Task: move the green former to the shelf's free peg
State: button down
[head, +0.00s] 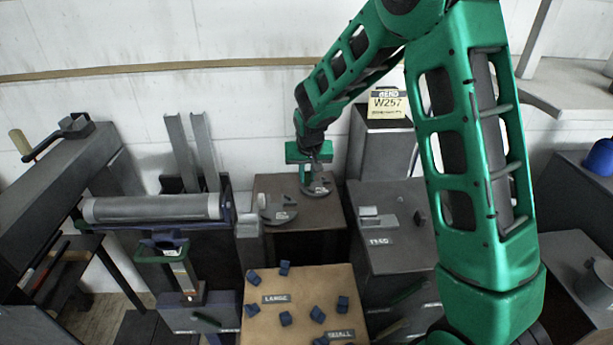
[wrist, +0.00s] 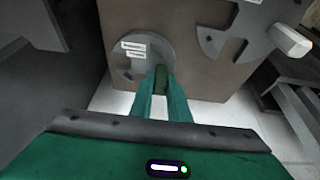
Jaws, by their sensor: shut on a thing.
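My gripper (head: 309,162) is low over the brown-topped stand (head: 325,215) at the middle of the head view. In the wrist view its green fingers (wrist: 162,88) are shut on a small dark green upright piece (wrist: 161,78), which I take to be the green former. This piece stands at the edge of a round grey disc (wrist: 140,62) with white labels. I cannot tell whether piece and disc are one body. The disc also shows under my gripper in the head view (head: 318,188). I cannot make out the shelf's free peg in either view.
A second, notched grey disc (head: 278,211) lies left of the first. A roller frame (head: 150,208) stands to the left. A grey cabinet (head: 395,262) stands to the right. A board with blue blocks (head: 262,318) is in front. A yellow sign (head: 388,104) stands behind.

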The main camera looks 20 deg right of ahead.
jog(key=shift+f, duration=0.2)
dwell(0.6)
jog(key=c, duration=1.6)
grip_release()
jog(key=v, duration=1)
jog(key=shift+s+r, duration=0.1)
jog(key=shift+r, duration=0.25)
jog(key=s+d+r+m+g, duration=0.2)
jog(key=s+d+r, duration=0.2)
jog(key=s+d, duration=1.35)
jog(key=s, duration=0.7)
jog(key=s+d+m+g, duration=0.1)
jog(key=s, duration=0.7)
jog(key=s+d+m+g+y, duration=0.1)
jog(key=s, duration=0.7)
jog(key=shift+d+f, duration=0.15)
